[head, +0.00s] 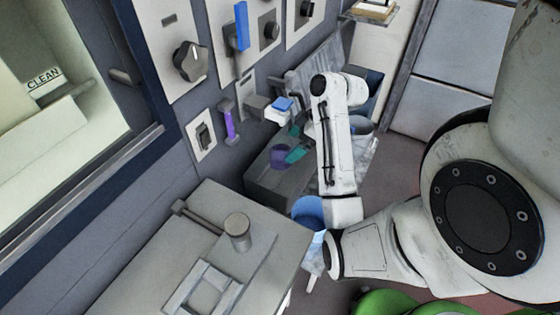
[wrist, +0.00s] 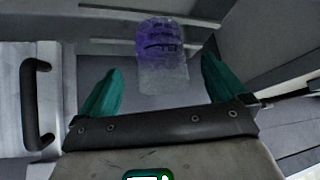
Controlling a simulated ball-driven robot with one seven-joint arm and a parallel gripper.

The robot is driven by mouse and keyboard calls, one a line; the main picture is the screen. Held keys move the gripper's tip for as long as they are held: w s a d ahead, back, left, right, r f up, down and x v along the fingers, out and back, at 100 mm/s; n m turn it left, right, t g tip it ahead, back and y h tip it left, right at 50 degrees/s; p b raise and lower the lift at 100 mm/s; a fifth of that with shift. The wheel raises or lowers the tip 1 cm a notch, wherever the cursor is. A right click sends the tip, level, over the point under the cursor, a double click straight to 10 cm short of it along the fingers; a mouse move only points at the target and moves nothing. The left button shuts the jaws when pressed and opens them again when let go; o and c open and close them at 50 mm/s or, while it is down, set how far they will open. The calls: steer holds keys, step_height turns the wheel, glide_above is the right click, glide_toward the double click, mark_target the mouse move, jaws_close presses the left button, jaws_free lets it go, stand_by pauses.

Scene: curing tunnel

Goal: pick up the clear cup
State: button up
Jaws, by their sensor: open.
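A see-through cup with a purple tint (wrist: 162,50) shows in the wrist view, straight ahead of my gripper (wrist: 161,68). Its near end appears between the two teal fingers, with a gap on each side. The fingers are spread apart and hold nothing. In the head view the cup shows as a small purple shape (head: 280,157) on a dark grey surface (head: 262,185) by the wall. My gripper (head: 294,143) is right beside it there, and my arm hides part of that area. How deep the cup lies between the fingers is unclear.
A grey bench (head: 150,265) with a round metal post (head: 238,232) stands at the front left. A blue bin (head: 308,212) is below my arm. The wall carries knobs and switches, including a purple handle (head: 229,121). A black handle (wrist: 35,103) is left in the wrist view.

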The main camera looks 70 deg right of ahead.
steer(key=shift+b+x, duration=0.3)
steer(key=shift+x, duration=2.6)
steer(key=shift+s, duration=0.1)
steer(key=shift+c, duration=0.4)
steer(key=c, duration=1.2)
steer(key=shift+r, duration=0.2)
